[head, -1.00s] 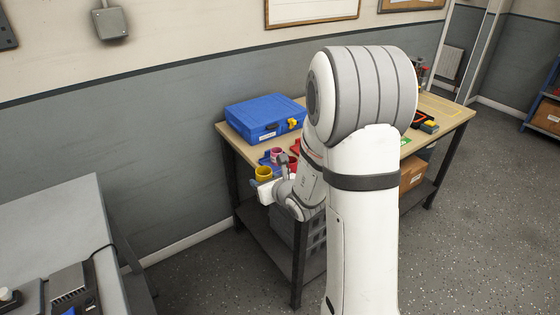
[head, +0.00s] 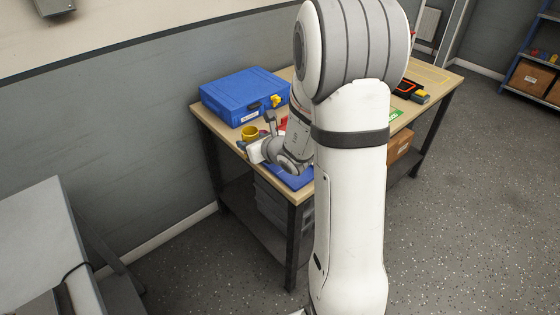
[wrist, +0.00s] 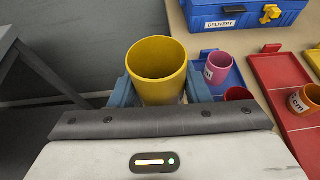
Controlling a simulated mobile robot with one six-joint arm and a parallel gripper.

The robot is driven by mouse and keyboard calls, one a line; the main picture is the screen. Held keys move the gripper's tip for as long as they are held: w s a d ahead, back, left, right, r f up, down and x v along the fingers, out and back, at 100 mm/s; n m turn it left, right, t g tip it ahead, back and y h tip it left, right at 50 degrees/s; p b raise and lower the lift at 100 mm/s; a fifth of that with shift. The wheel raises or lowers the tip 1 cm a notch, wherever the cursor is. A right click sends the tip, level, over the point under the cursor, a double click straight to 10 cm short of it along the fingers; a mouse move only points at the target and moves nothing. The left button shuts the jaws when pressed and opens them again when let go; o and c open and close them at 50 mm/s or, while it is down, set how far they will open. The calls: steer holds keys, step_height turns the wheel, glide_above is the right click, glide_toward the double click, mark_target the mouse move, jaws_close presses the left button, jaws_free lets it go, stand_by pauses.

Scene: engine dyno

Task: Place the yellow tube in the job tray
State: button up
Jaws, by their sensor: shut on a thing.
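The yellow tube (wrist: 157,70) is upright and open at the top in the wrist view. My gripper (wrist: 158,90) is shut on it, with a blue-grey finger on each side. In the head view the yellow tube (head: 249,133) shows near the left edge of the bench, in front of the blue case; its height above the bench is hard to judge. A blue tray (head: 291,179) lies by the near corner, partly hidden by my arm. In the wrist view it holds a pink tube (wrist: 218,68) and a red tube (wrist: 238,94). Which tray is the job tray is not marked.
A blue case (head: 243,95) labelled DELIVERY stands at the back of the bench. A grey table (head: 35,225) stands at the left, with floor between.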

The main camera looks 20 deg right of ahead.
steer(key=s+d+b, duration=0.3)
steer(key=d+b, duration=0.2)
steer(key=d, duration=0.8)
steer(key=shift+y, duration=0.3)
steer(key=f, duration=0.5)
steer(key=shift+s+d+f+b, duration=0.1)
steer(key=shift+d+f+b, duration=0.1)
steer(key=shift+d+b, duration=0.1)
steer(key=shift+n, duration=0.3)
steer(key=shift+f, duration=2.1)
steer(key=shift+b, duration=0.3)
steer(key=shift+f, duration=0.2)
steer(key=o, duration=1.1)
steer(key=shift+r, duration=0.1)
